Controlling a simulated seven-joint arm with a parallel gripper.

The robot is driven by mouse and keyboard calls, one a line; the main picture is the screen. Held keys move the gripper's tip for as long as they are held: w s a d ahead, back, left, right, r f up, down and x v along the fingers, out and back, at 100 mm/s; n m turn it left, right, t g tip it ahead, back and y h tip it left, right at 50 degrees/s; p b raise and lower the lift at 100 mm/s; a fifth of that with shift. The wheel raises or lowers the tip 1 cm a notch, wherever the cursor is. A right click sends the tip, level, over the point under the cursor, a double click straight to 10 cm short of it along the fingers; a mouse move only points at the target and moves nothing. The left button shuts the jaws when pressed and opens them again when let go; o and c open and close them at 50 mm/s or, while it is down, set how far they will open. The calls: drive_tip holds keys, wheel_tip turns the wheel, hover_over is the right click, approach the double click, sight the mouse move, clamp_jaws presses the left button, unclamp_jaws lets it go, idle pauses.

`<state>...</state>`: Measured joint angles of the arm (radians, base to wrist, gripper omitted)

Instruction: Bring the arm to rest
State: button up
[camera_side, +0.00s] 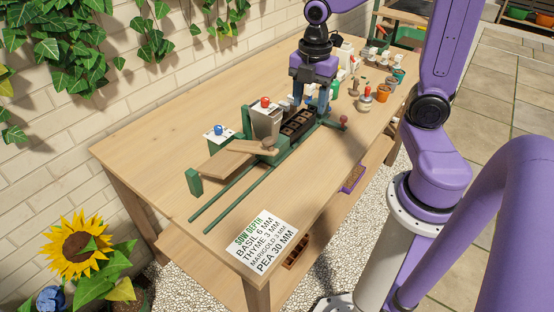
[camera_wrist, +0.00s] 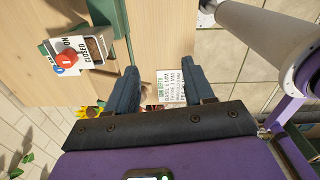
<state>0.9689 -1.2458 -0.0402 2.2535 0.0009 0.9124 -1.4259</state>
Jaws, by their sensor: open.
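My gripper (camera_side: 312,100) points down over the far part of the green rail frame on the wooden table. Its two dark blue-grey fingers stand apart. In the wrist view the fingers of my gripper (camera_wrist: 158,82) are also spread, with nothing held between them. A black seed tray (camera_side: 298,124) with brown cells sits between the green rails (camera_side: 245,190), below and partly behind the fingers. I cannot tell how much height separates the fingertips from the tray.
A grey hopper (camera_side: 266,122) with a red knob stands just left of my gripper. A white box (camera_side: 218,138) with a blue knob and a tilted wooden board (camera_side: 236,158) are farther left. Small pots (camera_side: 382,90) and bottles crowd the right. A sow-depth card (camera_side: 264,242) lies in front.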

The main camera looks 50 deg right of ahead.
drive_tip(key=s+a+m, duration=0.3)
drive_tip(key=s+a, duration=0.1)
drive_tip(key=s, duration=0.3)
drive_tip(key=s+a+m, duration=0.4)
drive_tip(key=s+a, duration=0.1)
drive_tip(key=s, duration=0.3)
drive_tip(key=shift+a, duration=0.25)
